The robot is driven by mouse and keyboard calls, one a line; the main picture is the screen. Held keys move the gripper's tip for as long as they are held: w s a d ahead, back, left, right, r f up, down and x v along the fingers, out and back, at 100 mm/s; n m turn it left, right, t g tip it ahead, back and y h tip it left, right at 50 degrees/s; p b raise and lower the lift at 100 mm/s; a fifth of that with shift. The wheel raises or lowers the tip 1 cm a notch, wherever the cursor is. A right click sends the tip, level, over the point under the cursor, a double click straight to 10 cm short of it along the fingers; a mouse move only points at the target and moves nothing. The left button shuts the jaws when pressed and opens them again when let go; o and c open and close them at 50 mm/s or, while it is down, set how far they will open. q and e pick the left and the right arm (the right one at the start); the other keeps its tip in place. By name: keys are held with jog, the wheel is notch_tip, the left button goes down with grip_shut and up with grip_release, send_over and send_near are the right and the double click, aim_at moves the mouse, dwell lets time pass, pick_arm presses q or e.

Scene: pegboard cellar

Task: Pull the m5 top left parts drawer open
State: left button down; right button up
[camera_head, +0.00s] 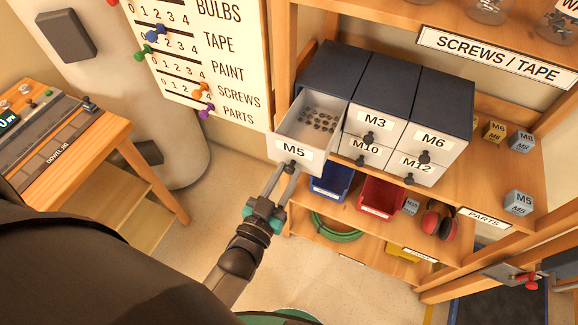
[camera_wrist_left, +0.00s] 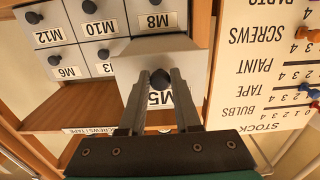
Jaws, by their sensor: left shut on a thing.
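The M5 drawer (camera_head: 293,152) is at the top left of the grey parts cabinet (camera_head: 388,82). It stands well out from the cabinet front, and small dark parts show inside it. My left gripper (camera_head: 287,172) is shut on the dark knob of the M5 drawer. In the left wrist view, which is upside down, the two fingers of the left gripper (camera_wrist_left: 160,82) sit on either side of the knob (camera_wrist_left: 160,79), and they partly cover the M5 label. My right gripper is not in view.
The M3 (camera_head: 374,124), M6 (camera_head: 431,142), M10 (camera_head: 364,150) and M12 (camera_head: 414,167) drawers are shut. The M8 drawer (camera_wrist_left: 155,20) shows in the wrist view. Blue (camera_head: 331,182) and red (camera_head: 382,195) bins are below. A workbench (camera_head: 75,150) stands left; floor lies between.

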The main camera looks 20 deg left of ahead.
pick_arm(q)
jog(key=c, duration=0.6)
grip_release()
jog(key=shift+c, duration=0.2)
jog(key=shift+s, duration=0.1)
jog(key=s+b, duration=0.1)
jog(key=s, duration=1.4)
jog(key=shift+a, duration=0.25)
jog(key=s+d+f+m+g+h+b, duration=0.15)
jog(key=f+g+b, duration=0.25)
jog(key=f, duration=1.1)
jog(key=s+d+f+n+g+y+b, duration=0.1)
jog(key=s+f+g+b, duration=0.25)
jog(key=f, duration=1.15)
jog(key=s+a+f+g+b, duration=0.2)
jog(key=s+a+f+g, duration=0.1)
jog(key=f, duration=0.6)
jog(key=s+a+f+m+g+y+b, duration=0.1)
jog(key=s+a+f+g+b, duration=0.2)
jog(key=s+f+g, duration=0.3)
notch_tip(320, 180, down, 4)
jog(key=shift+s+r, duration=0.1)
jog(key=shift+s, duration=1.15)
